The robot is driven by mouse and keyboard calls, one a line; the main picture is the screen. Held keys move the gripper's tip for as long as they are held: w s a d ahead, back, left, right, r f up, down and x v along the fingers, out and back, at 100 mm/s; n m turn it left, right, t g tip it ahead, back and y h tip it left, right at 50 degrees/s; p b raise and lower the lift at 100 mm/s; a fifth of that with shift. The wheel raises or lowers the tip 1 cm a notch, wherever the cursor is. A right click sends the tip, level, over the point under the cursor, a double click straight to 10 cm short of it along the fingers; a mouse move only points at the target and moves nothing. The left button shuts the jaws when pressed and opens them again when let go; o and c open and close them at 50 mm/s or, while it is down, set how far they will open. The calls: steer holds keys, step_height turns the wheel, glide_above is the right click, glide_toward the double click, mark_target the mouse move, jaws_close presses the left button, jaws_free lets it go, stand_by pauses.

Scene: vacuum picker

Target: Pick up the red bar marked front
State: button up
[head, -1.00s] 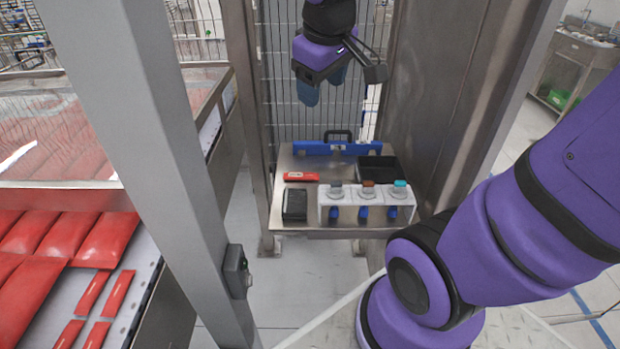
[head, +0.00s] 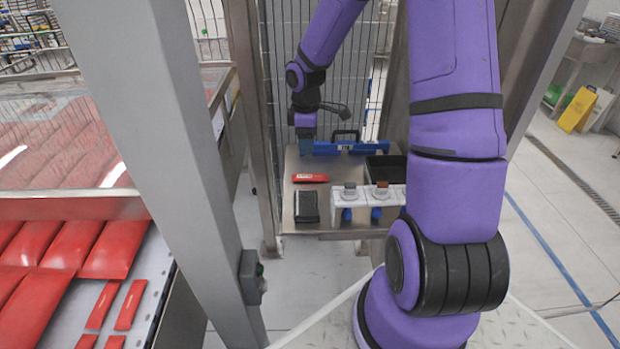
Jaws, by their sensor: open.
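A small red bar (head: 310,178) with a light label on it lies flat on the metal table, left of centre. The marking is too small to read. My gripper (head: 306,146) points down above the back left of the table, behind the bar in the picture and near the blue tool. It is open and looks apart from the bar. The fingertips are small and partly blend with the blue tool behind them.
On the table (head: 290,190) are a black block (head: 306,207), a black tray (head: 384,166), a blue tool (head: 345,147) and white holders (head: 352,205), partly hidden by my arm. A steel post (head: 165,150) stands left. More red bars (head: 129,305) lie on the conveyor.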

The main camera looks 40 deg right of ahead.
steer(key=f, duration=0.2)
glide_above(307, 176)
steer(key=f, duration=0.4)
steer(key=shift+w+d+f, duration=0.15)
steer(key=shift+w+d, duration=0.05)
steer(key=shift+s+a+f, duration=0.1)
steer(key=shift+s+f, duration=0.05)
steer(key=shift+f, duration=2.8)
steer(key=c, duration=1)
steer(key=shift+r, duration=0.15)
